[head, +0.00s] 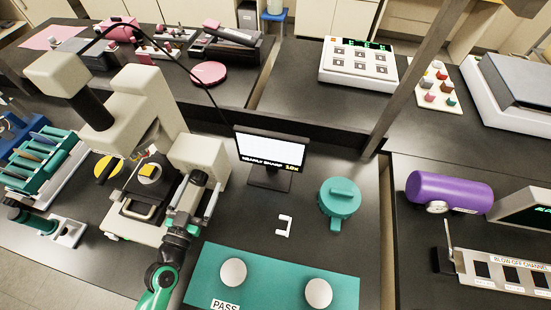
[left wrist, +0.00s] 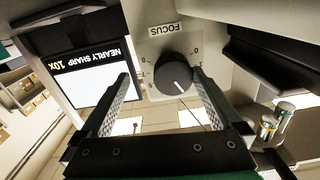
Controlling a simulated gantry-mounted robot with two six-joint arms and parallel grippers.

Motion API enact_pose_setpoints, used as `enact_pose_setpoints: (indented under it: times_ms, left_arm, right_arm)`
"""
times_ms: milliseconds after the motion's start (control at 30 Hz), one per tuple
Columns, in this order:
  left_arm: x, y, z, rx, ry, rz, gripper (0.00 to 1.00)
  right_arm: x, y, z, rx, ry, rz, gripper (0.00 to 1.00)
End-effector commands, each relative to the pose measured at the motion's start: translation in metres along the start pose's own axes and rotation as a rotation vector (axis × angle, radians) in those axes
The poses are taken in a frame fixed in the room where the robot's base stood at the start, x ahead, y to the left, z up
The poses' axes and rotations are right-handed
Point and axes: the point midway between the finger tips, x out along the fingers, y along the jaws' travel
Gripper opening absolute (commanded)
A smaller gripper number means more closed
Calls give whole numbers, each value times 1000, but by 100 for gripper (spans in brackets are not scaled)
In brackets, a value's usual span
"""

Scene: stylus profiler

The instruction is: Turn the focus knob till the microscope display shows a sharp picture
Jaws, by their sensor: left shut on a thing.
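My right gripper is not in view.
A teal mat (head: 275,272) with two pale discs lies in front. A rack with slides (head: 40,160) is at far left. Bare bench lies around the bracket.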

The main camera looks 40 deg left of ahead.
Motion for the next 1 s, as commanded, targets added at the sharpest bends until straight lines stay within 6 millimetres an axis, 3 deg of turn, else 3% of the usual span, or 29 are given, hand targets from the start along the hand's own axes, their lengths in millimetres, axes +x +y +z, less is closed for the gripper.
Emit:
enact_pose_setpoints:
  times_ms: [33,167,200,367,567,733,1000]
  left_arm:
    - [1,-2,-5,990,5,-10,32]
    - [1,-3,-5,989,5,-11,32]
    - [1,-3,-5,990,5,-11,100]
    - [1,-3,-5,963,5,-12,100]
    - [1,-3,-5,276,9,-10,100]
    - [1,-3,-5,212,9,-10,100]
    - [1,-3,-5,212,9,-10,53]
  right_arm:
    - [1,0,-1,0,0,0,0]
    - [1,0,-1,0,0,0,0]
    - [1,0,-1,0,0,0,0]
    - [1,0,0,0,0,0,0]
    - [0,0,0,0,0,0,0]
    - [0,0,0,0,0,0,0]
    - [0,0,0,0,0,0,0]
